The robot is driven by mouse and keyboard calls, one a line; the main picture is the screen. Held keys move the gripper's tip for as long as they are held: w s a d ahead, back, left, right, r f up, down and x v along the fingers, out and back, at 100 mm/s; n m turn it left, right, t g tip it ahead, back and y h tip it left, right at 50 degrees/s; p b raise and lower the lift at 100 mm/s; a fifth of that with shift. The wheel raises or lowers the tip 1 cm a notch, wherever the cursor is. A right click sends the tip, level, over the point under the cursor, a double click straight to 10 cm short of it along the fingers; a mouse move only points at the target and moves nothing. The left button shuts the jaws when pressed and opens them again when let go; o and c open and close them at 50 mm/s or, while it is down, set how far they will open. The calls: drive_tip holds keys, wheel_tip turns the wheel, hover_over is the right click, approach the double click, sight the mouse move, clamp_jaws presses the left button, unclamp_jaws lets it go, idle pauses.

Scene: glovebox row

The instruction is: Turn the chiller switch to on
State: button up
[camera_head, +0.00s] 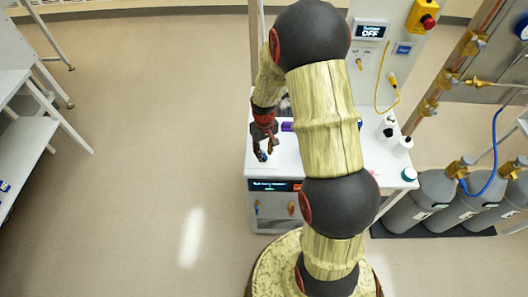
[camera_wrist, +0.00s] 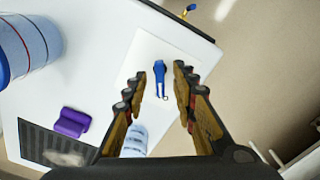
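A wall panel in the head view carries a display (camera_head: 370,32) that reads OFF; the smaller line above it is hard to read. Below it is a small brass-coloured switch (camera_head: 358,63) between two small labels. I cannot tell for sure that this is the chiller switch. My gripper (camera_head: 263,153) is over the white bench, lower and left of that switch and well apart from it. In the wrist view my gripper (camera_wrist: 159,74) is open and points down at the bench. A small blue item (camera_wrist: 159,74) lies below, between the fingers in the picture, not held.
The bench (camera_head: 285,160) bears a purple block (camera_wrist: 73,122) and white bottles (camera_head: 402,146). A front panel with a lit display (camera_head: 275,186) is below its edge. A red emergency button (camera_head: 428,21) and yellow cable (camera_head: 386,100) are by the switch. Gas cylinders (camera_head: 437,190) stand right; floor left is clear.

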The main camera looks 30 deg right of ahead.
drive_tip(key=c, duration=0.3)
drive_tip(key=c, duration=0.4)
clamp_jaws()
